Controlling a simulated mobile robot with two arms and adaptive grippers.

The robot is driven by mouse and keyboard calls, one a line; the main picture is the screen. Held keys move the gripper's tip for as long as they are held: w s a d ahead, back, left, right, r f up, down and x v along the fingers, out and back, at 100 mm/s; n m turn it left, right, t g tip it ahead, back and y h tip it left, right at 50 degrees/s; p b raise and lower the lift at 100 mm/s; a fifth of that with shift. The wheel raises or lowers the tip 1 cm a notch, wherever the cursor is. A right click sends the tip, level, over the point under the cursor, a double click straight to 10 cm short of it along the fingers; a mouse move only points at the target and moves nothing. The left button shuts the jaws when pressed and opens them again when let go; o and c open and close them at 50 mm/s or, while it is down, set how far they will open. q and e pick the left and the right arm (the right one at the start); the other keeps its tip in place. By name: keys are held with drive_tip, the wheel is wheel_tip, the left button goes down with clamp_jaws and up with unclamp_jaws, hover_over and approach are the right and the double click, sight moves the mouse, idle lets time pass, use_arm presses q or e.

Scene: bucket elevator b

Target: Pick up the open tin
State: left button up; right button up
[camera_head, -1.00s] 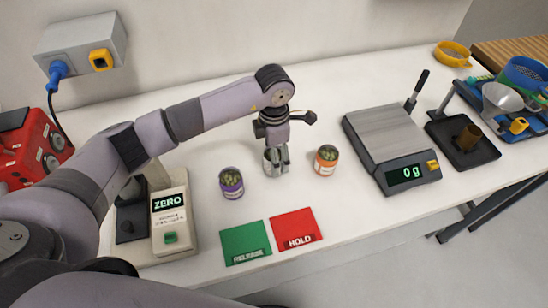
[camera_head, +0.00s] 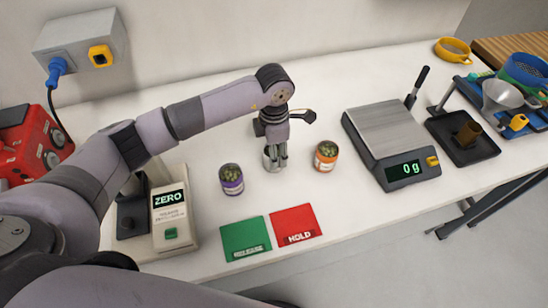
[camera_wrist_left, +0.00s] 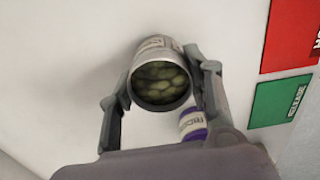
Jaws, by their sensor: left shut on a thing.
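An open tin (camera_head: 269,161) with a pale label and silver rim stands between the fingers of my left gripper (camera_head: 276,159). The wrist view looks into its mouth, which holds green lumps; the tin (camera_wrist_left: 161,78) sits between both fingers of the gripper (camera_wrist_left: 158,72), which is shut on it. I cannot tell whether its base is off the bench. A purple-labelled tin (camera_head: 231,182) stands to its left and also shows in part in the wrist view (camera_wrist_left: 193,126). An orange-labelled tin (camera_head: 326,156) stands to its right. My right gripper is out of view.
A green card (camera_head: 245,237) and a red HOLD card (camera_head: 296,220) lie in front. A ZERO device (camera_head: 170,215) stands at left. A scale (camera_head: 386,130) reading 0 g stands at right, beside a black tray (camera_head: 480,150). The bench behind the tins is clear.

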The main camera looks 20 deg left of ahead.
use_arm(q)
clamp_jaws()
